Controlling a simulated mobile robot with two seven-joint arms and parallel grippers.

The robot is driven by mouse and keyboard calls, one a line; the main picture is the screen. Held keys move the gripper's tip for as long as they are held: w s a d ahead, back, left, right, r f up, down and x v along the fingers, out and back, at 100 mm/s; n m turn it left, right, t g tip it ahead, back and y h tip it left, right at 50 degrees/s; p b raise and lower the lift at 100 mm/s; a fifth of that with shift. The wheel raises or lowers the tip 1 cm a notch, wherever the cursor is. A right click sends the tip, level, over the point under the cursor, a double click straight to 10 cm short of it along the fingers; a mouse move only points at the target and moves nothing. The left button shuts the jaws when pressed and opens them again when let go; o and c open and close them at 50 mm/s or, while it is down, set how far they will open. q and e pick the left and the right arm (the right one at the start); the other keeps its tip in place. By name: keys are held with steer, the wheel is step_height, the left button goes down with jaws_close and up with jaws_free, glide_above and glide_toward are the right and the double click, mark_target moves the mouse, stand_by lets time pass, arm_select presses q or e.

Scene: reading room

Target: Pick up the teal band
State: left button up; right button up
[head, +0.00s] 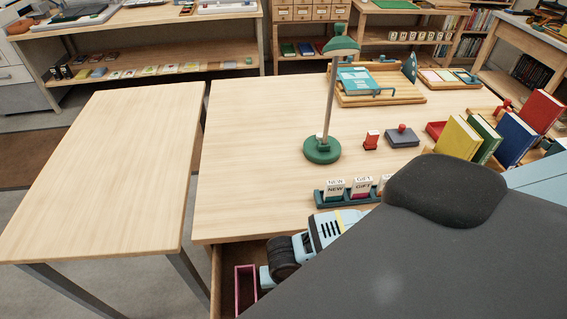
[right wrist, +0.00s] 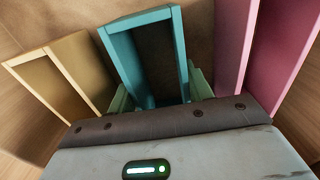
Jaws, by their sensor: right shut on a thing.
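The teal band (right wrist: 180,50) is an open rectangular frame in the middle of the right wrist view. My right gripper (right wrist: 160,97) is shut on it, with a pale green finger on either side of its near end. I cannot tell whether the band touches the drawer floor. In the head view my right arm reaches down into the open drawer at the desk's front, and it hides the band and the fingers. My left gripper is not in view.
A tan band (right wrist: 62,75) stands left of the teal one and a pink band (right wrist: 262,45) stands right. The drawer (head: 226,262) has wooden walls. On the desk (head: 260,130) above are a green lamp (head: 322,148) and a card holder (head: 330,197). A bare table (head: 105,165) stands left.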

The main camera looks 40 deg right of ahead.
step_height(320, 180, up, 9)
steer(key=shift+f+p, duration=0.1)
steer(key=shift+p, duration=0.8)
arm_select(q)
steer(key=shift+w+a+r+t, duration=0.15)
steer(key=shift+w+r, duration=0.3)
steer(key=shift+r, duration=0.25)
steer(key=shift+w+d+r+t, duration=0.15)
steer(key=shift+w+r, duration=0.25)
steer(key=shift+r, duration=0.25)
arm_select(e)
steer(key=shift+r, duration=0.7)
